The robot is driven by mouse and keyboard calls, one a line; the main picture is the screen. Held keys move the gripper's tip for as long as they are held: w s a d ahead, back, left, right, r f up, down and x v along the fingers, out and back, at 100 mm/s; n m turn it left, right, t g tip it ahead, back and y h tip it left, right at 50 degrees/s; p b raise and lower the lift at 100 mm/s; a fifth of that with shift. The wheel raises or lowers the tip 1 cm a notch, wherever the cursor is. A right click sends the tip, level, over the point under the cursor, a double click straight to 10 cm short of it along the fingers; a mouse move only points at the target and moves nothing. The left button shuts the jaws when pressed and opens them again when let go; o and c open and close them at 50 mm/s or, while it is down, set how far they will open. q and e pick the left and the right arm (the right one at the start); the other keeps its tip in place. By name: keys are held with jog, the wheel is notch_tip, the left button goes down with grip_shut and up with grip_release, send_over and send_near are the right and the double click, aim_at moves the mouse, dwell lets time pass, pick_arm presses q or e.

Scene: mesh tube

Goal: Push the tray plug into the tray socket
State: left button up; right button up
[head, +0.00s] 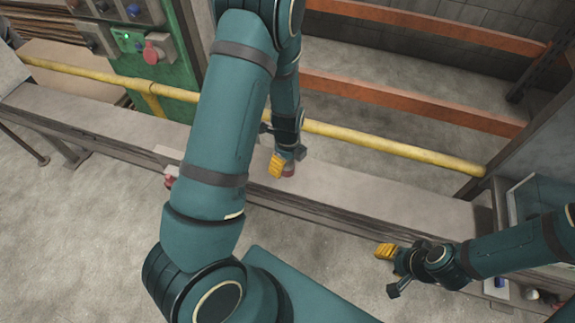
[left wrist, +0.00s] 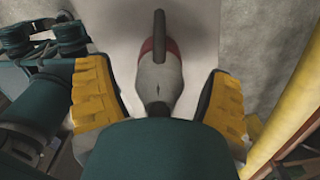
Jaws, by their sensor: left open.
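A grey-and-red connector with a dark rod-like end (left wrist: 158,75) stands out in the left wrist view, on a pale ledge; it looks like the tray plug. My left gripper (head: 287,161) is open over the ledge. Its yellow-padded fingers are on both sides of the connector, with gaps showing. In the head view only a small reddish bit (head: 290,171) shows under the gripper. A small red part (head: 169,179) sits on the ledge's front left, partly behind my left arm; I cannot tell if it is the socket.
The long grey ledge (head: 385,198) runs across the view. A yellow rail (head: 400,150) runs along it, with orange beams (head: 420,103) behind. A green control box (head: 150,65) with a red knob stands back left. Open floor lies in front.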

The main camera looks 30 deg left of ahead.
pick_arm(q)
jog(key=shift+f, duration=0.5)
jog(key=c, duration=1.2)
notch_tip(320, 180, up, 10)
jog(key=p, duration=0.2)
jog(key=shift+r+p, duration=0.1)
jog(key=shift+p, duration=0.2)
